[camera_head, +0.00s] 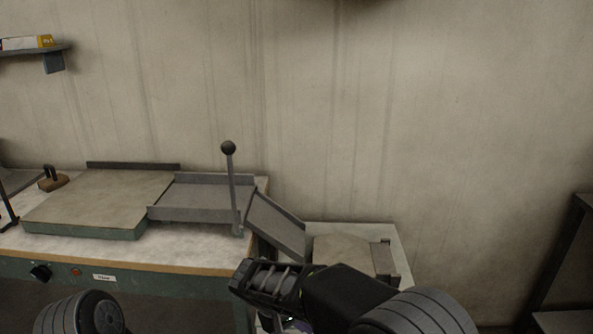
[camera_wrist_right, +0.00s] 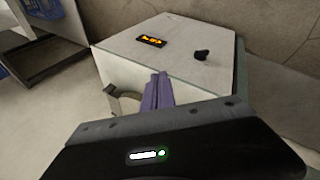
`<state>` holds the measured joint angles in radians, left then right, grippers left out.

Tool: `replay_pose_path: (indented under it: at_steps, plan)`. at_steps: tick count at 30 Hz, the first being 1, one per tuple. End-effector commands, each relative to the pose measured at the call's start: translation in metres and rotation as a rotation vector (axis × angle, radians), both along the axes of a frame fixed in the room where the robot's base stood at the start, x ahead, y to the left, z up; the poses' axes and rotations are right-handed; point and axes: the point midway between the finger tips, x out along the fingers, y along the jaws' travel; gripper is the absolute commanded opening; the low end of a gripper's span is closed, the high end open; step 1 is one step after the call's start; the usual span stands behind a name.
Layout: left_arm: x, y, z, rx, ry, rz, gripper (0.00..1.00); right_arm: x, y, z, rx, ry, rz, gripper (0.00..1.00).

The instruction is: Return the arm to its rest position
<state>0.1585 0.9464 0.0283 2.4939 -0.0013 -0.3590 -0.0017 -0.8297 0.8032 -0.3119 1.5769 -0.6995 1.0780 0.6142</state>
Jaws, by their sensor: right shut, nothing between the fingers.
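My right gripper (camera_wrist_right: 158,86) shows in the right wrist view with its purple fingers together and nothing between them. It is in front of a white box-shaped unit (camera_wrist_right: 190,60) with an orange display and a black knob. I cannot tell whether it touches the unit. In the head view my right arm comes in from the lower right, and its gripper is mostly hidden at the bottom edge. Part of my left arm shows at the lower left of the head view; its gripper is out of view.
A workbench (camera_head: 120,254) on the left carries a flat plate (camera_head: 100,198), a metal tray (camera_head: 205,200) and an upright lever with a black ball (camera_head: 228,148). A sloping chute (camera_head: 275,224) leads towards a lower unit (camera_head: 345,250). A dark rack (camera_head: 560,260) stands at right.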

Motion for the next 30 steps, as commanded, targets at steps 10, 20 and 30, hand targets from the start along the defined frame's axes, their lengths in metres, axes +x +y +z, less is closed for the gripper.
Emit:
replay_pose_path:
  at_steps: [10, 20, 30]
  plan:
    - [-0.001, 0.000, 0.013, 0.000, 0.002, 0.000, 0.53, -0.046, -0.022, -0.105, 0.200, 0.210, 0.014, 0.00]
    - [-0.001, 0.000, 0.042, -0.001, 0.002, 0.001, 0.53, -0.205, -0.036, -0.223, 0.738, 0.361, -0.221, 0.00]
    - [-0.001, -0.001, 0.051, -0.001, 0.003, 0.002, 0.53, -0.271, -0.049, -0.226, 0.874, 0.236, -0.441, 0.00]
